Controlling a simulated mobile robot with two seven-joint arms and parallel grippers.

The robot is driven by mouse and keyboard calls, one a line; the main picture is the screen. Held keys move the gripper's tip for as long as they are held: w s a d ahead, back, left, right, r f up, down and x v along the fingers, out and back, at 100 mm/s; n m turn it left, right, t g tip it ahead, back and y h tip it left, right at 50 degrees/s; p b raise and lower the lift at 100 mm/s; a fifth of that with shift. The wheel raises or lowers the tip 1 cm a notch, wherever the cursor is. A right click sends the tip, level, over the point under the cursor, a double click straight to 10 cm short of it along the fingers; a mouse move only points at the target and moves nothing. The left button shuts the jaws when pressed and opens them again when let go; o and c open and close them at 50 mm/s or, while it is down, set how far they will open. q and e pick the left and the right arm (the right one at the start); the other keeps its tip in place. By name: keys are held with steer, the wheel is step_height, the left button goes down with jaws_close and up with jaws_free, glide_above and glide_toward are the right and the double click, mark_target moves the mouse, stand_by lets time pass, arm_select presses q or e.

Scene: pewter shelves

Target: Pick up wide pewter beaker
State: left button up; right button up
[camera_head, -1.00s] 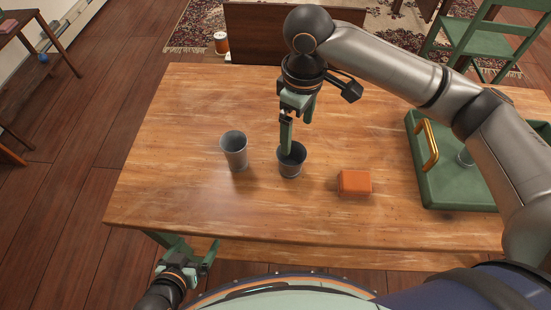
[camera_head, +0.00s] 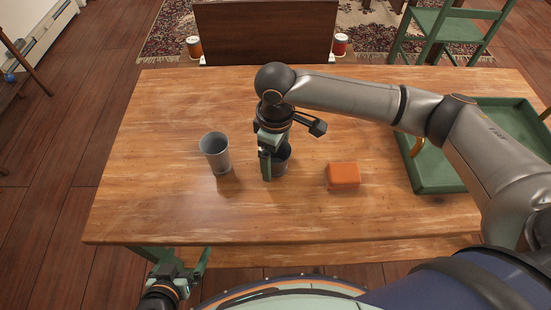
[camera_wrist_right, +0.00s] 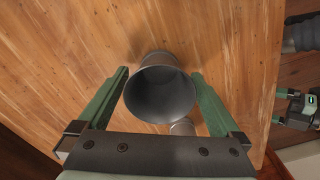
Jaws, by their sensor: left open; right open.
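The wide pewter beaker (camera_head: 281,166) stands upright on the wooden table, partly hidden by my right gripper (camera_head: 268,172) in the head view. In the right wrist view the beaker (camera_wrist_right: 160,92) shows its open mouth between the two green fingers of my open right gripper (camera_wrist_right: 160,76). The fingers lie on either side of it; contact cannot be told. A taller, narrower pewter beaker (camera_head: 216,153) stands to the left, and part of it seems to show in the right wrist view (camera_wrist_right: 183,127). My left gripper (camera_head: 182,262) is open and empty below the table's front edge.
An orange block (camera_head: 343,174) lies right of the wide beaker. A green tray (camera_head: 432,182) with a golden handle sits at the table's right, partly behind my right arm. The table's (camera_head: 130,195) left part is clear. A green chair (camera_head: 447,30) stands beyond.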

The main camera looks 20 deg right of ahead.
steer(key=shift+f, duration=0.7)
arm_select(q)
steer(key=shift+s+a+f, duration=0.15)
steer(key=shift+s+f, duration=0.1)
arm_select(e)
steer(key=c, duration=1.3)
steer(key=shift+r, duration=0.2)
steer(key=shift+c, duration=0.2)
